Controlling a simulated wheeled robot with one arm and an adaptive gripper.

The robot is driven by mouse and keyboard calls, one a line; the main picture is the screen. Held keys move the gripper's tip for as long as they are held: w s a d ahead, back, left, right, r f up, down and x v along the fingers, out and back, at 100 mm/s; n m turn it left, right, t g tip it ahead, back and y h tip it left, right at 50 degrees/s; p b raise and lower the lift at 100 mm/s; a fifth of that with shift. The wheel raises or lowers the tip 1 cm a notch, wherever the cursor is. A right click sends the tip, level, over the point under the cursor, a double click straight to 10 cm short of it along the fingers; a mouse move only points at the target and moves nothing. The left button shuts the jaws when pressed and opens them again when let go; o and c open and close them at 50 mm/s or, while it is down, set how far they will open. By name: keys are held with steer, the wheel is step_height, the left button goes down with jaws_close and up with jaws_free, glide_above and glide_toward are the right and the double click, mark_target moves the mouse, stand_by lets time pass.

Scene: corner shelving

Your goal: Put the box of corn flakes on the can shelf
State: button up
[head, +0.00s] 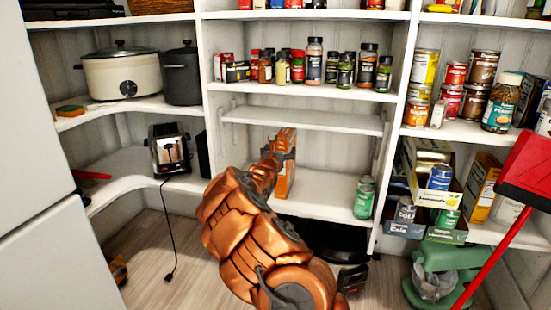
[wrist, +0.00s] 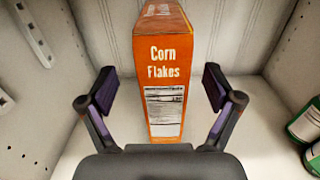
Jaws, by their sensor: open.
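The orange corn flakes box (head: 286,180) stands upright on the lower middle shelf (head: 325,205), partly hidden by my arm in the head view. In the wrist view the box (wrist: 165,60) has its narrow printed side towards me. My gripper (wrist: 160,92) is open, with one finger on each side of the box and a visible gap on both sides. It also shows in the head view (head: 279,152). Cans (head: 455,75) stand on the upper right shelf (head: 455,130), along with jars.
A green can (head: 364,197) stands right of the box. An empty shelf (head: 305,119) lies above it, below a row of spice jars (head: 315,62). A red dustpan-like tool (head: 515,175) crosses the right side. A toaster (head: 169,150) stands left.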

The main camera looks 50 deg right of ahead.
steer(key=v, duration=0.4)
steer(key=shift+s+r+p, duration=0.2)
steer(key=shift+p, duration=0.2)
steer(key=shift+s+a+f, duration=0.15)
steer(key=shift+s+a, duration=0.05)
steer(key=shift+a, duration=0.55)
steer(key=shift+s+a, duration=0.3)
steer(key=shift+a, duration=0.4)
